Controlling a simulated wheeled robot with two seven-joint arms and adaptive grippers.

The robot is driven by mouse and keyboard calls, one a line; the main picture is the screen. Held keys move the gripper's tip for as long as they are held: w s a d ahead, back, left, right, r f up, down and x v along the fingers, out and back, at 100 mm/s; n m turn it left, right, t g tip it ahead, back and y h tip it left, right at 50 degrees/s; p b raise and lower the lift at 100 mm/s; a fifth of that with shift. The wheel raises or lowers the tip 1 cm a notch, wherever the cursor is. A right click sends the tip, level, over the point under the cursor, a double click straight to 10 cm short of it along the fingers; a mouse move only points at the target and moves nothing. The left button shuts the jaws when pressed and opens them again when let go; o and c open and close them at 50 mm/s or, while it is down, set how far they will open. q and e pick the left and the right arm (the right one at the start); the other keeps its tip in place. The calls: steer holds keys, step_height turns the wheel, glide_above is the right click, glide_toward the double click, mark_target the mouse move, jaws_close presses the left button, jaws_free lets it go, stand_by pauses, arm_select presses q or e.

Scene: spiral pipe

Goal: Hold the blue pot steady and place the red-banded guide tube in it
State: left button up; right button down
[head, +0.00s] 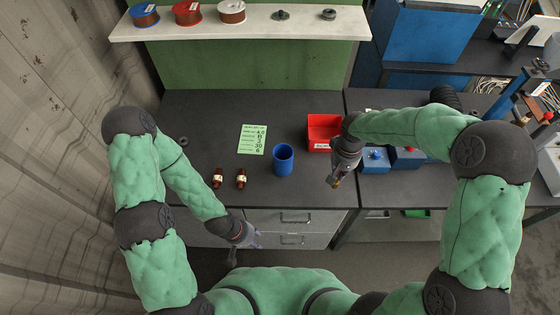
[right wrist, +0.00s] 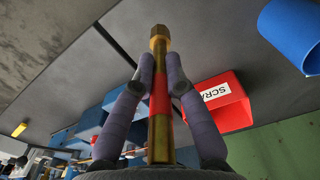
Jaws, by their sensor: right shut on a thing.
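The blue pot (head: 283,160) stands upright on the dark bench in the head view, with nothing gripping it. It also shows at the upper right of the right wrist view (right wrist: 293,38). My right gripper (right wrist: 160,75) is shut on the brass guide tube with a red band (right wrist: 160,92). In the head view this gripper (head: 338,178) is to the right of the pot and apart from it, with the tube mostly hidden. My left gripper (head: 256,243) is at the bench's front edge, below and left of the pot; its fingers are too small to read.
Two small brown pieces with pale bands (head: 217,179) stand left of the pot. A green printed card (head: 252,139) lies behind them. A red scrap bin (head: 322,142) and blue bins (head: 374,165) are at the right. A shelf (head: 270,26) with spools hangs behind.

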arm_select(q)
steer(key=shift+f, duration=0.1)
arm_select(e)
steer(key=shift+f, duration=0.1)
step_height(320, 180, down, 4)
steer(key=b, duration=0.4)
arm_select(q)
step_height(320, 180, down, 4)
steer(key=shift+r, duration=0.15)
arm_select(e)
steer(key=shift+r, duration=0.2)
arm_select(q)
step_height(320, 180, up, 4)
steer(key=p, duration=0.4)
arm_select(e)
step_height(320, 180, up, 4)
arm_select(q)
steer(key=shift+c, duration=0.6)
arm_select(e)
steer(key=shift+f, duration=0.1)
